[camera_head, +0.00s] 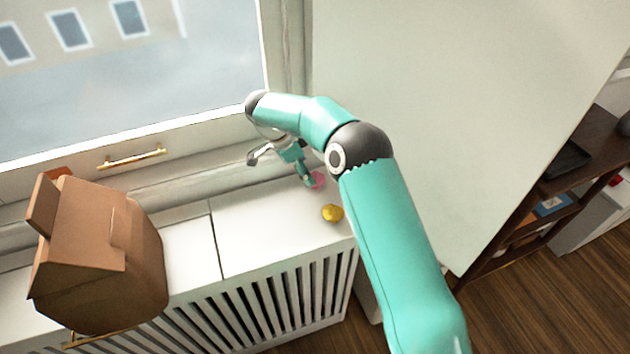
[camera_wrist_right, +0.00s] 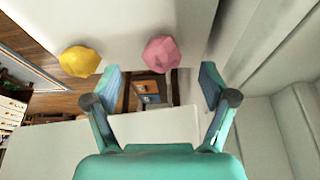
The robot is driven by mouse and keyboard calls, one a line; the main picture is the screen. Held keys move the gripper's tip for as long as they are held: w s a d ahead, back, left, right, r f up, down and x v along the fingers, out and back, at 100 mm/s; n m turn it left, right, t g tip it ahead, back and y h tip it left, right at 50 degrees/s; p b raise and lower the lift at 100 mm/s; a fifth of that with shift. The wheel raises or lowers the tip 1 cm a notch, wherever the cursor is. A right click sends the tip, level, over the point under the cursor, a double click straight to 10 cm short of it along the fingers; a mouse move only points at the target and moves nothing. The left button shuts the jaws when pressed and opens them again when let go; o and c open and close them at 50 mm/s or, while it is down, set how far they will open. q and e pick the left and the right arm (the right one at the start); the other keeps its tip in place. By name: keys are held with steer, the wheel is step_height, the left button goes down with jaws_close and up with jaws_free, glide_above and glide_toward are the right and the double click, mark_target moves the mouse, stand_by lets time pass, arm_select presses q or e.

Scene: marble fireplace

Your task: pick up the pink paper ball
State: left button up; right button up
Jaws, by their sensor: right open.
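The pink paper ball (camera_head: 318,180) lies on the white sill above the radiator cover, close to the wall. In the right wrist view the pink ball (camera_wrist_right: 160,54) shows just beyond and between the open fingertips. My right gripper (camera_head: 282,168) is open and empty over the back of the sill. In the head view one finger partly covers the ball's left side. The right wrist view also shows both fingers of this gripper (camera_wrist_right: 160,84) apart on either side. I cannot tell if a finger touches the ball. My left gripper is not in view.
A yellow paper ball (camera_head: 332,213) lies near the pink one, towards the sill's front right edge. A brown paper bag (camera_head: 100,255) stands at the left. The white sill (camera_head: 245,235) between them is clear. A window (camera_head: 130,70) is behind, and a dark shelf (camera_head: 545,200) is at right.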

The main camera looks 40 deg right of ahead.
mark_target(317, 181)
steer(key=shift+p+x, duration=0.45)
steer(key=shift+x, duration=1.9)
steer(key=shift+w+d, duration=0.1)
steer(key=shift+w, duration=0.05)
steer(key=c, duration=0.9)
